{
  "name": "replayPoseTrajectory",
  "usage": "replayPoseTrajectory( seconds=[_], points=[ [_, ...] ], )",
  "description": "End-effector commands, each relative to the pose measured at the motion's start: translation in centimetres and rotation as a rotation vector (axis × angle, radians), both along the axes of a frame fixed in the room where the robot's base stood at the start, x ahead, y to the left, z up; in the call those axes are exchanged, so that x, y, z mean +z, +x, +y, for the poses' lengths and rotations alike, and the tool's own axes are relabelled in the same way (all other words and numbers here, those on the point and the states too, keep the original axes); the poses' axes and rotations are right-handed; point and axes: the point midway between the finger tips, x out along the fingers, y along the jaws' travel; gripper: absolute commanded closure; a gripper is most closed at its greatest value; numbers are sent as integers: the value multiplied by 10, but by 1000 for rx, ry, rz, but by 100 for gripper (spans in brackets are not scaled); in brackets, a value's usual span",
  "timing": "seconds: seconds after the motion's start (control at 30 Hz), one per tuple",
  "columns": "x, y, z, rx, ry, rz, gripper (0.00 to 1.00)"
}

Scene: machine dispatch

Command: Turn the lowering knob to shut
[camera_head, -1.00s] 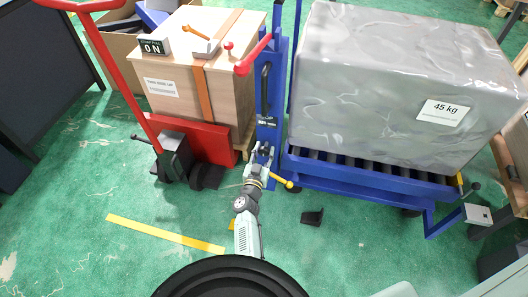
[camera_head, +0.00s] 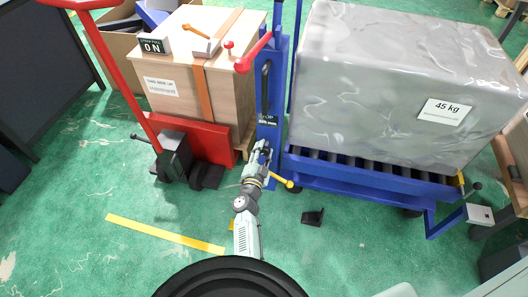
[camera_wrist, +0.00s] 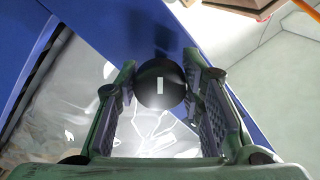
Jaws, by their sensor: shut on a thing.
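The lowering knob (camera_wrist: 160,90) is a round black knob with a short pale mark on its face. In the wrist view it sits between the two fingers of my gripper (camera_wrist: 161,68), which are shut on its sides. The pale mark stands nearly upright in that view. In the head view my gripper (camera_head: 260,153) is at the lower part of the blue lift column (camera_head: 267,85). The knob is hidden there behind my gripper.
A yellow-tipped lever (camera_head: 284,182) sticks out just right of my gripper. The blue roller lift (camera_head: 365,183) carries a grey wrapped 45 kg load (camera_head: 395,75). A red pallet truck (camera_head: 205,143) with a wooden crate (camera_head: 178,82) stands left. Green floor in front is mostly clear.

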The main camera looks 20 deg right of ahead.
Motion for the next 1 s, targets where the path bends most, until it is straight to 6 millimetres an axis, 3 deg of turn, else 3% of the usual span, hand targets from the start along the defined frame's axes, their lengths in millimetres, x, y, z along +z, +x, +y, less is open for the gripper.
replayPoseTrajectory(
  seconds=[0.6, 1.0],
  points=[
    [0, 1, 2, 3, 470, -317, 93],
    [1, 1, 1, 0, 653, -441, 93]
  ],
)
